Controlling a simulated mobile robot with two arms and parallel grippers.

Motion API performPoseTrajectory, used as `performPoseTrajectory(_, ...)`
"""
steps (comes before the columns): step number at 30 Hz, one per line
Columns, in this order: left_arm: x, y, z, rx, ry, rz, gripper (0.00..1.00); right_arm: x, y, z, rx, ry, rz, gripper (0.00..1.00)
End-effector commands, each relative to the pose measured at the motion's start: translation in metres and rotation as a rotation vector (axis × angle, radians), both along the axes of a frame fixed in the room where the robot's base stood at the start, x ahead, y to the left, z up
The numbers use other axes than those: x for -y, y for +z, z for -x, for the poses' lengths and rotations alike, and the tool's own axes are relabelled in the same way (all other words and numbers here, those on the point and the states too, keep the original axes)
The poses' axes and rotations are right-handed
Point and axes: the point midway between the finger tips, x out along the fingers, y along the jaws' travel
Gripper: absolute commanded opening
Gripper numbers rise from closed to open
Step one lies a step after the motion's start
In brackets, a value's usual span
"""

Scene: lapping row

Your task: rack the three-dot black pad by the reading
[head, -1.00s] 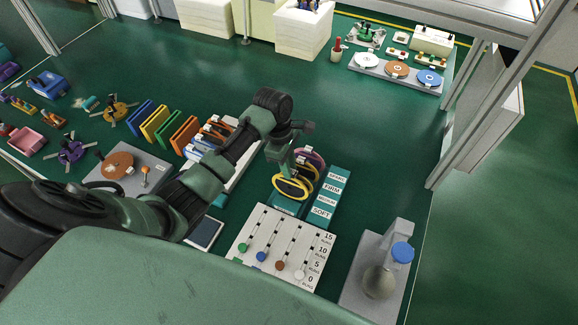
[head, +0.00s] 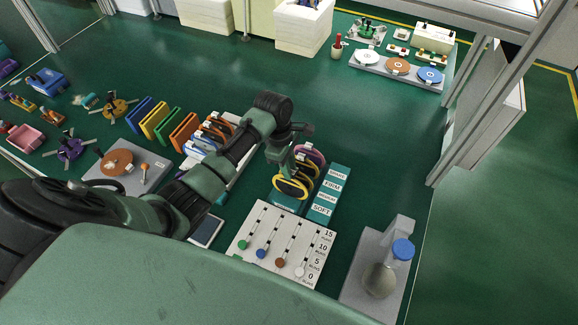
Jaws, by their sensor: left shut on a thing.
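A teal rack (head: 288,207) stands behind the slider board, with a label strip (head: 322,210) on its right reading FIRM and SOFT among other words. My left gripper (head: 291,172) is over this rack, shut on a dark round pad with a yellow rim (head: 292,188). The pad stands on edge low at the rack; I cannot tell whether it rests in a slot. A purple-rimmed pad (head: 313,155) stands just behind it, partly hidden by the gripper. Dots on the pads are too small to read. My right gripper is not in view.
A grey stand with a blue-capped flask (head: 381,281) is at right. A row of coloured plates (head: 155,120) and an orange-disc machine (head: 117,163) lie left. Green surface is clear behind the rack.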

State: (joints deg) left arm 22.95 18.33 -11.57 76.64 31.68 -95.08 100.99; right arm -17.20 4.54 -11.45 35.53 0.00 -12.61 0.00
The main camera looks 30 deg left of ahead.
Motion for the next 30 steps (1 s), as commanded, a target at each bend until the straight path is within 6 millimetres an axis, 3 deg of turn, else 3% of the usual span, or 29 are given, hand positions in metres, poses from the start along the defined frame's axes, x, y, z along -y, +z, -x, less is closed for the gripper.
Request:
performPoseTrajectory(11,0.000,-0.010,0.000,0.000,0.000,0.000,0.00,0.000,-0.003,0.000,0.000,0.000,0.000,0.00)
performPoseTrajectory(12,0.000,-0.010,0.000,0.000,0.000,0.000,0.20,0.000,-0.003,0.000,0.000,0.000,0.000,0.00)
performPoseTrajectory(15,0.000,-0.010,0.000,-0.001,0.000,0.000,0.43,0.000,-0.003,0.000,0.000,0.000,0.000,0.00)
performPoseTrajectory(30,0.000,-0.010,0.001,-0.004,0.000,-0.001,0.43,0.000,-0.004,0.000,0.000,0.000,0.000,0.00)
